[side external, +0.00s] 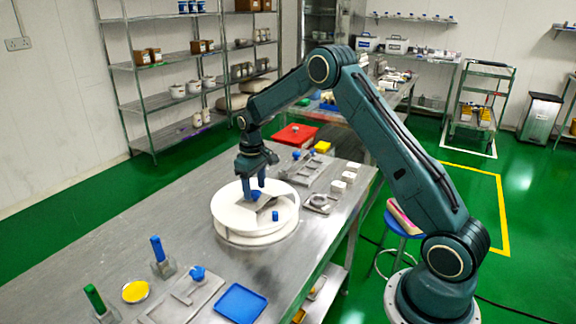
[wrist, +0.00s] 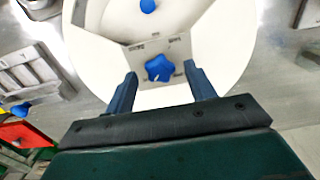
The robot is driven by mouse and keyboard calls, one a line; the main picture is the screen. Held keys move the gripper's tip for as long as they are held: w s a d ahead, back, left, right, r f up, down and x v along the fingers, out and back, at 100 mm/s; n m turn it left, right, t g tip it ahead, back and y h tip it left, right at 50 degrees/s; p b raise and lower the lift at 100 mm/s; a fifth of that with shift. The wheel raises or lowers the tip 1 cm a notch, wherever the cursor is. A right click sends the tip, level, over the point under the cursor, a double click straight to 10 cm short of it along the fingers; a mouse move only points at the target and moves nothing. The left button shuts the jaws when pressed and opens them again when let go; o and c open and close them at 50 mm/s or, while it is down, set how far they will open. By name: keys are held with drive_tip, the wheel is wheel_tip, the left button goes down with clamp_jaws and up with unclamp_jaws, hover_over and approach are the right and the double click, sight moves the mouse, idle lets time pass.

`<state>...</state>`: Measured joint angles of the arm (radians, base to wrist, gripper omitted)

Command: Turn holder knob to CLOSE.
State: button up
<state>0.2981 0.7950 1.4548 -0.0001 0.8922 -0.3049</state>
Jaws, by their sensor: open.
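The holder knob (wrist: 159,68) is a blue star-shaped knob on a grey plate with small dark lettering around it, too small to read. In the side view the knob (side external: 255,195) sits on the white round machine (side external: 228,222), partly hidden by my fingers. My gripper (wrist: 161,82) is open, with one finger on each side of the knob and a gap on both sides. In the side view my gripper (side external: 256,186) points down over the machine. A second blue knob (wrist: 148,6) is at the top of the wrist view, on the white disc.
A grey fixture with a blue knob (side external: 198,272), a blue tray (side external: 241,303) and a yellow dish (side external: 135,291) lie on the near table. Blue-handled (side external: 157,248) and green-handled (side external: 94,298) tools stand at left. A red tray (side external: 295,134) and small fixtures lie behind the machine.

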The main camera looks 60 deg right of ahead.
drive_tip(key=shift+f, duration=0.4)
clamp_jaws()
